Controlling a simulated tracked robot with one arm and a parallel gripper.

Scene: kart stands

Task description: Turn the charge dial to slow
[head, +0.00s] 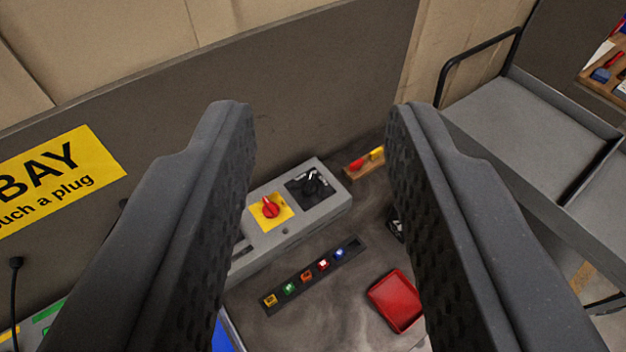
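The charge dial appears to be the black knob (312,186) on a black plate at the right end of a grey control box (325,211). White lettering around it is too small to read, so its setting cannot be told. A red rotary switch (268,208) on a yellow plate sits left of it on the same box. My gripper (318,120) is wide open and empty. Its two dark fingers frame the box, which lies beyond and below the fingertips. The left finger hides the box's left end.
A strip of several coloured buttons (312,273) lies in front of the box. A red tray (396,301) is at the right, and a wooden block with red and yellow items (365,163) behind. A yellow sign (60,175) is on the back panel. A grey cart (535,125) stands right.

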